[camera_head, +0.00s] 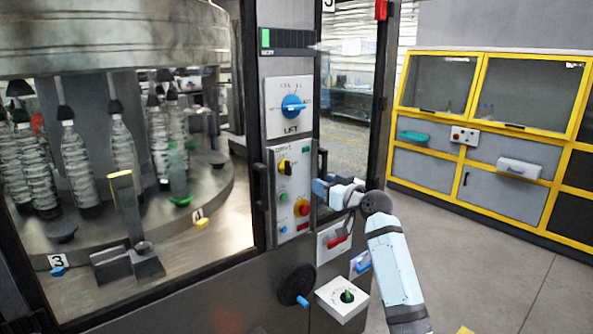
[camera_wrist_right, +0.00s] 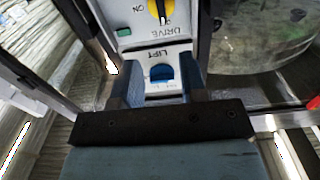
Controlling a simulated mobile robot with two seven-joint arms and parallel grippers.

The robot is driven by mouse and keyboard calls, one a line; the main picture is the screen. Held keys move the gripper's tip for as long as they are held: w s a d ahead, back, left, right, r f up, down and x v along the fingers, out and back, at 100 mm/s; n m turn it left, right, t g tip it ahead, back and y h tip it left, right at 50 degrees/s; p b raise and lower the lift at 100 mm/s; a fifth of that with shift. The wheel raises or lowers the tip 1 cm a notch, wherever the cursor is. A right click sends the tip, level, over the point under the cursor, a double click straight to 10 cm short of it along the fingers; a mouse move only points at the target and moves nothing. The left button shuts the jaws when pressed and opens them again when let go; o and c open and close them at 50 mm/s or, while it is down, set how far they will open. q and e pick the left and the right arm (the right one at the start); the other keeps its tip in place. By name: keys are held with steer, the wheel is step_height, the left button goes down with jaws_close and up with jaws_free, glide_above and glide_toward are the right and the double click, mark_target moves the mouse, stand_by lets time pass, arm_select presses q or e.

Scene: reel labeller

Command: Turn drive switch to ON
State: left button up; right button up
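In the right wrist view, upside down, the drive switch (camera_wrist_right: 160,9) is at the top edge, partly cut off. Its handle looks roughly upright there, with "ON" (camera_wrist_right: 124,32) off to one side. My right gripper (camera_head: 319,187) is beside the panel, to the right of and slightly below the switch. In the wrist view the right gripper (camera_wrist_right: 161,84) has its fingers apart, empty, with the switch beyond the tips. My left gripper is not visible.
The blue LIFT knob (camera_head: 292,106) is above the drive switch. A red button (camera_head: 302,208) and a green button (camera_head: 283,197) are below it. Yellow-framed cabinets (camera_head: 490,135) stand at right; the floor between is clear.

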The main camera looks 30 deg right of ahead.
mark_target(291, 168)
steer(key=w+p, duration=0.1)
steer(key=w, duration=0.3)
steer(key=w+a, duration=0.1)
steer(key=w, duration=0.3)
steer(key=w+p, duration=0.1)
steer(key=w, duration=0.3)
steer(key=shift+w+a+r+p, duration=0.15)
steer(key=shift+w+r+p, duration=0.05)
steer(key=shift+w+p, duration=0.1)
steer(key=shift+w+f, duration=0.1)
steer(key=shift+w, duration=0.55)
jaws_close()
